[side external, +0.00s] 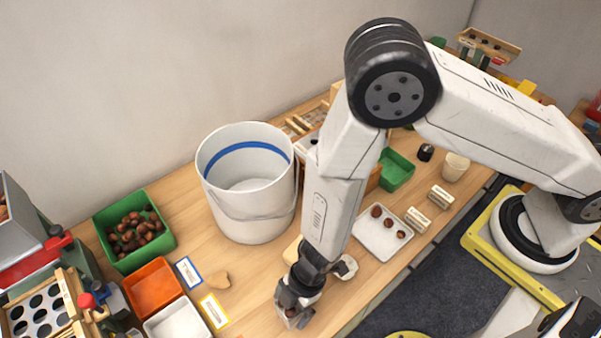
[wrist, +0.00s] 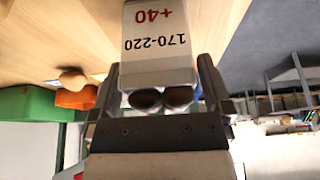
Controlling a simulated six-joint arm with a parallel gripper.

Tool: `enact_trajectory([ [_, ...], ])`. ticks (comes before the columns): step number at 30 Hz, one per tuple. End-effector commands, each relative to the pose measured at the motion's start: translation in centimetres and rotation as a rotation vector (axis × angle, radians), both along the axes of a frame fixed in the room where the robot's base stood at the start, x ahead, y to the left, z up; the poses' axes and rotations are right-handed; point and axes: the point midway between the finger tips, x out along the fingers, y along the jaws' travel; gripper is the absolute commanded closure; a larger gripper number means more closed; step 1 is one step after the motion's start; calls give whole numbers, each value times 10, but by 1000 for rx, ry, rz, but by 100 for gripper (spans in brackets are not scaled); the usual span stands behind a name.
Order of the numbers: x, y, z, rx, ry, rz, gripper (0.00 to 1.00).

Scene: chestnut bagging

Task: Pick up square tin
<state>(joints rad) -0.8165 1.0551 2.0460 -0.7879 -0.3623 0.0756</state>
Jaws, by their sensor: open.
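My gripper (side external: 294,308) points down low over the front edge of the wooden table in the side view. In the wrist view its two fingers (wrist: 158,72) are open, one on each side of a pale square-sided thing (wrist: 157,72), which may be the square tin. It bears an upside-down label with "170-220" in black and "+40" in red. Two dark brown round things show at its near edge, between the fingers. I cannot tell whether the fingers touch it. In the side view the gripper mostly hides this spot.
A white bucket (side external: 250,205) stands behind my arm. To the left are a green bin of chestnuts (side external: 160,250), an orange bin (side external: 153,288) and a white bin (side external: 178,322). A white tray (side external: 366,240) with a few chestnuts lies right of my arm.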

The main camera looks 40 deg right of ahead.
Motion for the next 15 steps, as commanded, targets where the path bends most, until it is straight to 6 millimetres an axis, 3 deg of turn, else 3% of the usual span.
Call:
enact_trajectory([
  [6, 0, 6, -15, -1, 0, 0, 0],
  [15, 0, 7, -17, 1, -1, 0, 0],
])
